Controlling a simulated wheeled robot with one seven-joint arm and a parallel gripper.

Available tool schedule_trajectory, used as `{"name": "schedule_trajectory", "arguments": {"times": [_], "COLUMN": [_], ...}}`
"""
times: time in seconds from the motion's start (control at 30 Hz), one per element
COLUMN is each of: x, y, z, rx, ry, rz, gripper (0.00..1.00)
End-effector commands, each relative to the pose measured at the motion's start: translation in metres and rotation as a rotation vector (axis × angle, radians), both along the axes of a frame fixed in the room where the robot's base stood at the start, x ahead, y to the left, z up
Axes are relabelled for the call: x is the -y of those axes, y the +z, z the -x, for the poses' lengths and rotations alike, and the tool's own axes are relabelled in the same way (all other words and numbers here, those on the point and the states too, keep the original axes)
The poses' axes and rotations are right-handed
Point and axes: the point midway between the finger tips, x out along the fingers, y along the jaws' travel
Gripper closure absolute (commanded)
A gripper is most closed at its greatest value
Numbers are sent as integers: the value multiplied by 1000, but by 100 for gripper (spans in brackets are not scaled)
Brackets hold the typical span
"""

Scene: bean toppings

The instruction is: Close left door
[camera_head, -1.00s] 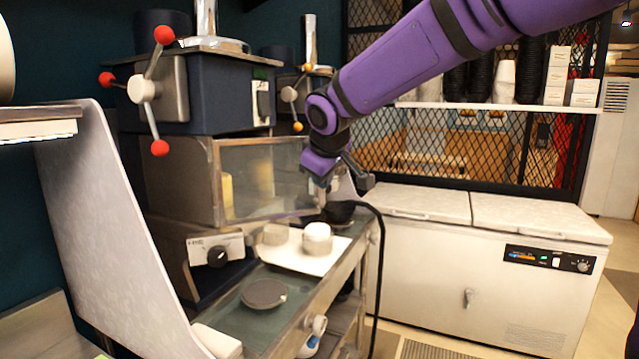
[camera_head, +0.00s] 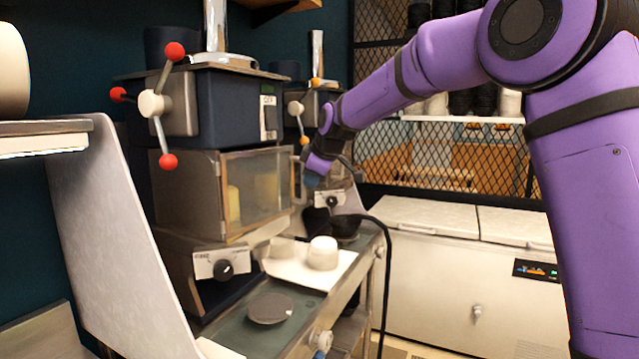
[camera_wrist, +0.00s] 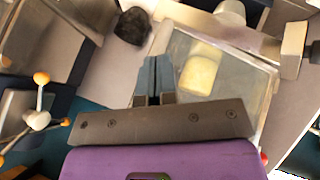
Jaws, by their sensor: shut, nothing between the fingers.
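The left door (camera_head: 258,188) is a metal-framed glass pane on the front of the nearer dark blue machine. In the head view it looks flush or nearly flush with the machine's front; a small gap cannot be ruled out. A yellow object shows behind the glass. In the wrist view the pane (camera_wrist: 238,92) lies right of the fingers. My gripper (camera_head: 312,180) is shut and empty, just right of the door's free edge. In the wrist view the fingertips (camera_wrist: 155,68) are close to the pane's frame; contact is unclear.
A second machine (camera_head: 300,105) with an orange-knobbed handle stands close behind my gripper. Below are a white tray (camera_head: 300,268) with a white cup (camera_head: 322,253), a dark bowl (camera_head: 345,228) and a grey disc (camera_head: 270,308). A white chest freezer (camera_head: 440,280) stands right.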

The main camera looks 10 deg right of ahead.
Motion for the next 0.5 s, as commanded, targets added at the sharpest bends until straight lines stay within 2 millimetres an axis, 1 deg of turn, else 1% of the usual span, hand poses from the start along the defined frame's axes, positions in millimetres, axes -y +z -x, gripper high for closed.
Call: {"name": "schedule_trajectory", "arguments": {"times": [0.03, 0.2, 0.3, 0.5], "x": [-1, -12, -17, -24], "y": [-1, -1, -1, 0], "z": [-8, -27, -34, -42], "rx": [-1, -1, -1, 1], "ry": [27, 124, 164, 211], "rz": [-2, -1, -1, -1], "gripper": [100, 100, 100, 100]}}
